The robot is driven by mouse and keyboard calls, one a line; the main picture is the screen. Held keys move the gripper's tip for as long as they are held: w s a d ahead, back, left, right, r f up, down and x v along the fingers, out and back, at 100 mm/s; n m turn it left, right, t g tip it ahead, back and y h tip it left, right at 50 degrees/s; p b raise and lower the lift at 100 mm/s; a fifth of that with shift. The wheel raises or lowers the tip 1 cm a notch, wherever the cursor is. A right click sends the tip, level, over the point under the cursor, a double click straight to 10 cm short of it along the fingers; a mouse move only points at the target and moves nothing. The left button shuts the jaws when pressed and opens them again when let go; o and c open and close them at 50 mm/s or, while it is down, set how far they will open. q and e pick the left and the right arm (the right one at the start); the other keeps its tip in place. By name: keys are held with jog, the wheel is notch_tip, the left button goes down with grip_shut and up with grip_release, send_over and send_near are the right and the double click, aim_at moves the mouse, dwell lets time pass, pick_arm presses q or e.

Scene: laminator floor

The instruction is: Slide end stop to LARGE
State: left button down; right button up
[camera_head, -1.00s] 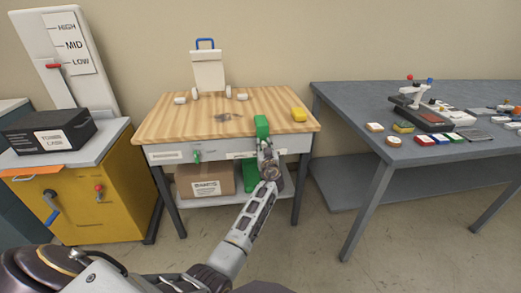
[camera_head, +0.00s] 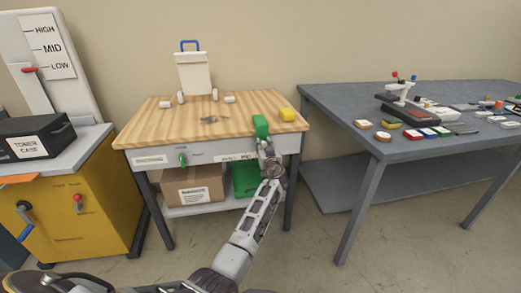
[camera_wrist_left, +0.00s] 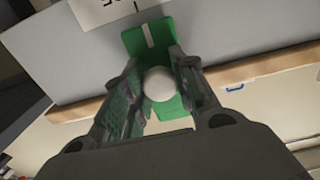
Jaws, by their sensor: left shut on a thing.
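The end stop appears to be the green block (camera_head: 260,126) on the right part of the wooden table's front edge. In the left wrist view it is a green piece (camera_wrist_left: 148,35) with a white line and a round white knob (camera_wrist_left: 158,84). My left gripper (camera_head: 264,148) is at the table's front, just below the block. In the left wrist view its fingers (camera_wrist_left: 157,92) are closed around the knob. A white label (camera_wrist_left: 100,10) with partly cut-off dark lettering lies beside the green piece; I cannot read it. My right gripper is out of view.
A cardboard box (camera_head: 192,186) and green crate (camera_head: 240,181) are below. A grey table (camera_head: 350,100) stands right.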

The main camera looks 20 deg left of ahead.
pick_arm(q)
jog(key=shift+w+d+b, duration=0.2)
jog(key=shift+d+b, duration=0.15)
jog(key=shift+d, duration=0.05)
jog(key=c, duration=1.1)
grip_release()
jog(key=shift+w+d, duration=0.15)
jog(key=shift+d, duration=0.05)
jog(key=shift+a, duration=0.15)
jog(key=shift+r, duration=0.1)
jog(key=shift+r, duration=0.4)
notch_tip(320, 180, up, 9)
